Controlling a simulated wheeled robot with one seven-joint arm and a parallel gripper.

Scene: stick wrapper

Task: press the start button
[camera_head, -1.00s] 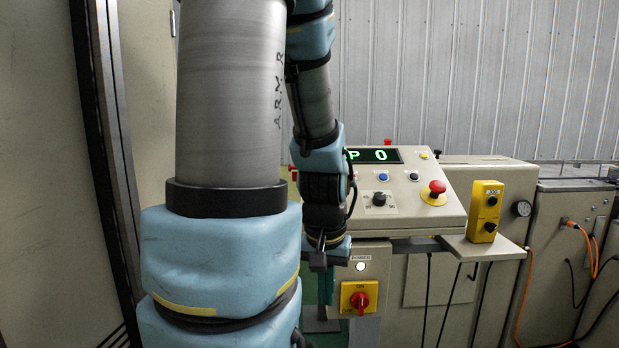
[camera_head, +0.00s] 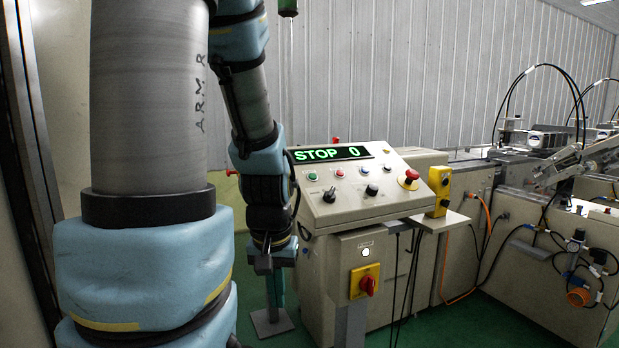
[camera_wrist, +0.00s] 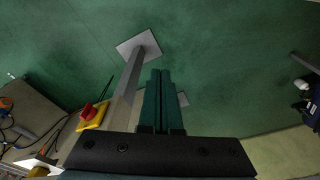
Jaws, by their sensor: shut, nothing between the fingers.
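The control panel (camera_head: 350,205) is a sloped beige box with a lit display (camera_head: 331,154) reading "STOP 0". A small green button (camera_head: 312,176) sits at the left of its upper row, with a red button (camera_head: 340,172) and a blue button (camera_head: 364,170) to its right. Labels are too small to read. My gripper (camera_head: 274,295) hangs pointing down, left of and below the panel face, apart from the buttons. In the wrist view its two green fingers (camera_wrist: 162,75) lie together, empty, above the green floor.
A red mushroom button (camera_head: 409,178) is at the panel's right end, near a yellow box (camera_head: 440,186). Below are a white power lamp (camera_head: 366,252) and a red-and-yellow rotary switch (camera_head: 366,283). A post with a square foot (camera_wrist: 139,45) stands near my fingers.

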